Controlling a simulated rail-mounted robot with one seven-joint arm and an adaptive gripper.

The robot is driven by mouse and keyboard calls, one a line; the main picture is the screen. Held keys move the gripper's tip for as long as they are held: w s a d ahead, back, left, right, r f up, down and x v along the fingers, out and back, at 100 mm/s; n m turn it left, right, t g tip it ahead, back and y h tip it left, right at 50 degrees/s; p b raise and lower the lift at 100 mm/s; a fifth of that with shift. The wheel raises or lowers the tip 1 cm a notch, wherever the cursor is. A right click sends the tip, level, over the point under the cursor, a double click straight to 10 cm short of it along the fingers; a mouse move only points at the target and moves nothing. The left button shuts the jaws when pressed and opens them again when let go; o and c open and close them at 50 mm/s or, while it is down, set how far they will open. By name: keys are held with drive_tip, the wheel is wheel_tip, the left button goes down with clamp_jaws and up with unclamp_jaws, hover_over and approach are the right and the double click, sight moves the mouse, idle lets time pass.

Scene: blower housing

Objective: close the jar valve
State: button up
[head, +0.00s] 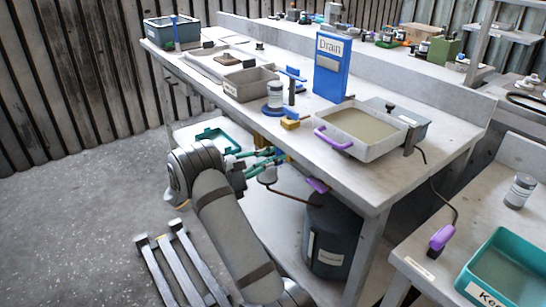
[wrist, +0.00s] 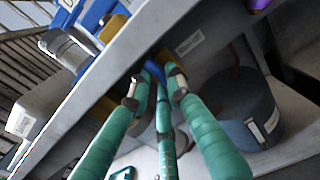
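A dark jar (head: 328,240) with a pale label stands under the bench. A small purple handle (head: 317,185) shows above its top, and a thin brown tube runs left from there. I cannot tell the valve's position. My gripper (head: 282,156) has teal fingers and is at the bench's front edge, left of and above the jar. In the wrist view, my fingertips (wrist: 156,82) are apart, with blue and yellow parts beyond them. No contact is clear.
The bench (head: 370,185) overhangs the jar. On it are a pale tray (head: 345,143) with a purple handle, a blue Drain sign (head: 331,68) and a yellow block (head: 290,124). A grey frame (head: 175,265) lies on the floor at left. The floor (head: 90,215) beyond is clear.

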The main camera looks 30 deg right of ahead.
clamp_jaws()
drive_tip(key=shift+m, duration=0.3)
drive_tip(key=shift+s+m+b, duration=0.2)
drive_tip(key=shift+m+b, duration=1.8)
drive_tip(key=shift+m, duration=2.3)
drive_tip(key=shift+s+m+b, duration=0.2)
drive_tip(key=shift+m+b, duration=1.75)
drive_tip(key=shift+m, duration=2.35)
drive_tip(key=shift+r, duration=0.1)
drive_tip(key=o, duration=0.6)
unclamp_jaws()
drive_tip(key=shift+c, duration=0.2)
